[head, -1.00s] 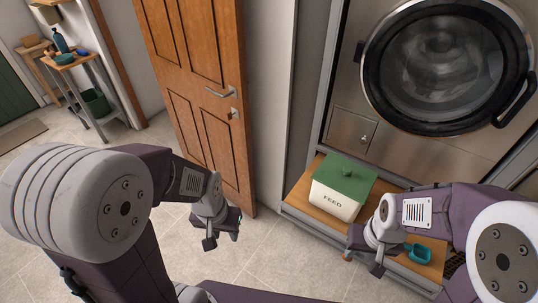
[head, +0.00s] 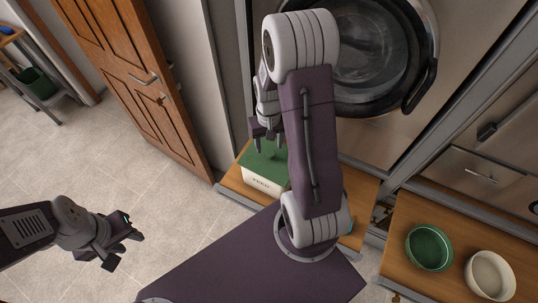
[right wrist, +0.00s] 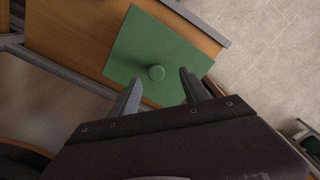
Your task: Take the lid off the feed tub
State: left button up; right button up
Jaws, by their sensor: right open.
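The cream feed tub (head: 260,186) with its FEED label stands on the wooden bench, its right side partly behind my right arm. Its green lid (head: 256,163) is on top. My right gripper (head: 269,148) is open and points down over the lid. My left gripper (head: 122,246) is open and empty over the floor, away from the tub.
The wooden bench (head: 232,184) runs below the round-doored machine (head: 356,70). A green bowl (head: 429,262) and a cream bowl (head: 490,278) sit on the wooden top at the right. The brown door (head: 135,75) stands at the left. Tiled floor is clear before the bench.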

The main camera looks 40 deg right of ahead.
aim_at(271, 153)
jog(key=shift+w+d+f, duration=0.1)
jog(key=shift+d+f, duration=0.2)
jog(key=shift+f, duration=0.3)
jog(key=shift+w+d+f, duration=0.1)
jog(key=shift+d+f, duration=0.2)
jog(key=shift+f, duration=0.3)
notch_tip(271, 153, down, 4)
jog(key=shift+s+a+r+p, duration=0.1)
jog(key=shift+s+a+p, duration=0.05)
jog(key=shift+p, duration=0.25)
jog(key=shift+f, duration=0.45)
grip_shut()
